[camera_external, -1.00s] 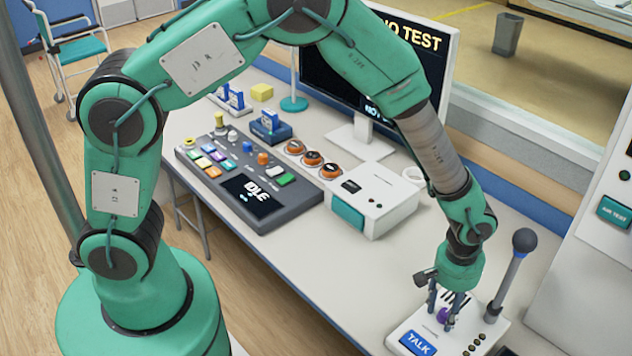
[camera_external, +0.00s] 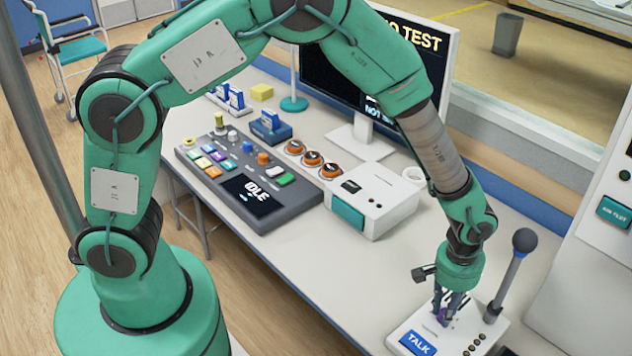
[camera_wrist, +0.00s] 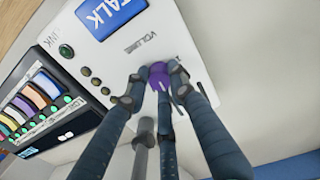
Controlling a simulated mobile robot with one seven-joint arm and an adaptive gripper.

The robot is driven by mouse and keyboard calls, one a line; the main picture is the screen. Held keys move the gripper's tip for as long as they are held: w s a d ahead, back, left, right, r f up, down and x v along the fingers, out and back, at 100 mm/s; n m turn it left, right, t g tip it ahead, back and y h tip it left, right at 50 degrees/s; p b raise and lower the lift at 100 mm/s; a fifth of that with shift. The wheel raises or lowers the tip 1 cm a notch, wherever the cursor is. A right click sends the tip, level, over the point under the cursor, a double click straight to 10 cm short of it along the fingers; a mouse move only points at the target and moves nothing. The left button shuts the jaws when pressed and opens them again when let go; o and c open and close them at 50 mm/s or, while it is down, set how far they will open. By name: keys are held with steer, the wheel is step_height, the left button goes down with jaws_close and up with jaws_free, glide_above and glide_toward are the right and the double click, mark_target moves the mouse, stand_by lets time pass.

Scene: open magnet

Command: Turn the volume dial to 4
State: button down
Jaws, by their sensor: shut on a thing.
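The volume dial is a small purple knob (camera_wrist: 159,76) on the white intercom box (camera_wrist: 112,55), beside the printed word VOLUME in the wrist view. My gripper (camera_wrist: 156,84) points down at it, with its fingers shut around the sides of the knob. In the external view my gripper (camera_external: 446,312) is low over the intercom box (camera_external: 478,322), and a little purple (camera_external: 441,315) shows between the fingers. The fingers partly hide the dial, and I cannot read its setting or any numbers.
The blue TALK button (camera_external: 417,343) is close to my gripper. A gooseneck microphone (camera_external: 510,272) rises from the box's right side. A white box (camera_external: 375,200), a dark control panel (camera_external: 250,180) and a monitor (camera_external: 375,70) stand farther back. The desk between is clear.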

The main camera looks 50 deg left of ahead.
steer(key=m+p, duration=0.1)
steer(key=m, duration=0.3)
steer(key=m+p, duration=0.1)
steer(key=m, duration=0.3)
steer(key=shift+w, duration=0.1)
steer(key=shift+m, duration=0.3)
stand_by(0.3)
steer(key=c, duration=1.5)
jaws_free()
steer(key=shift+r, duration=0.1)
step_height(320, 180, up, 12)
steer(key=shift+w+a+f, duration=0.1)
steer(key=shift+a, duration=0.05)
